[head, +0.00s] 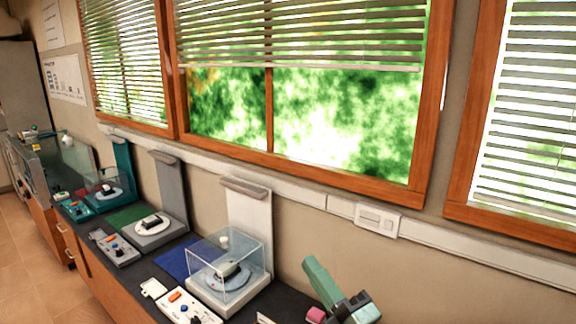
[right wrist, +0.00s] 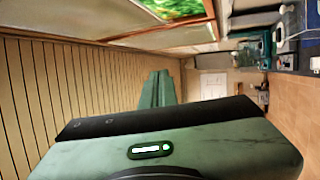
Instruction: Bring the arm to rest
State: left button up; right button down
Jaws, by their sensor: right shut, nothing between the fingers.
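My right gripper (head: 313,266) shows at the bottom right of the head view, green with a dark band, pointing up and to the left. It is in front of the wall, at the right end of the dark counter. In the right wrist view its two green fingers (right wrist: 158,88) are together with nothing between them. The arm behind it is mostly cut off by the lower picture edge. My left gripper is not in view.
A dark counter (head: 132,265) runs along the wall under the windows. It bears a clear display case (head: 245,255), a control box (head: 188,308), a grey exhibit (head: 155,229) and a teal exhibit (head: 122,160). A pink object (head: 316,314) is beside my gripper. Tiled floor (head: 22,262) is clear at left.

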jog(key=s+d+f+m+g+h, duration=0.3)
jog(key=d+f+m+h, duration=0.35)
jog(key=f+m, duration=0.3)
jog(key=s+d+f+m+g+h, duration=0.3)
jog(key=d+f+m+h, duration=0.4)
jog(key=f, duration=0.4)
jog(key=s+d+f+m+g+y, duration=0.1)
jog(key=s+f+m+g, duration=0.2)
jog(key=s+f+g, duration=0.55)
jog(key=s+d+f+m+g+y, duration=0.1)
jog(key=s+f+m, duration=0.3)
jog(key=s, duration=0.9)
notch_tip(320, 180, down, 37)
jog(key=s+n+g+b, duration=0.1)
jog(key=n+b, duration=0.1)
jog(key=b, duration=1)
jog(key=s+d+f+b, duration=0.1)
jog(key=s+f+b, duration=0.4)
jog(key=f, duration=0.8)
jog(key=s+d+f+g+b, duration=0.1)
jog(key=s+f+b, duration=0.4)
jog(key=s+f, duration=0.7)
jog(key=shift+d+f+h, duration=0.35)
jog(key=shift+d+f, duration=0.3)
jog(key=shift+f, duration=0.2)
